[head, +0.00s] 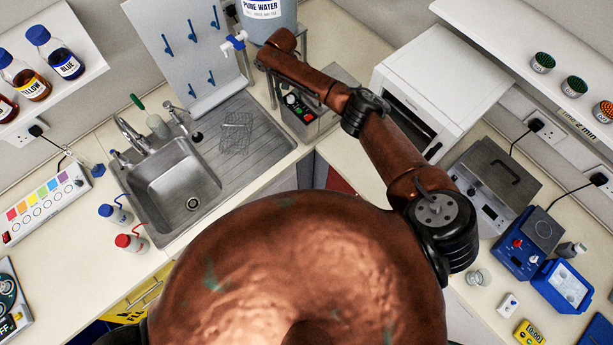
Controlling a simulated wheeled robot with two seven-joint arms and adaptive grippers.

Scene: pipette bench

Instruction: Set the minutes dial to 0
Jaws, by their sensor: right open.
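No dial clearly marked as minutes can be read. A steel box (339,93) with a dark front panel (299,108) stands right of the sink. Its small red and green controls are too small to read. My right arm reaches from the lower right up across the box, and its right gripper (270,60) is at the far end, close to the water tank. The gripper is open, small and foreshortened, with no object visible in it. The arm hides part of the box. My left gripper is out of view.
The sink (180,188) is left of the box, with a water tank (268,15) behind. A white oven-like unit (445,65), a steel lidded device (495,175), a blue device with knobs (520,243) and a yellow timer (528,333) stand to the right.

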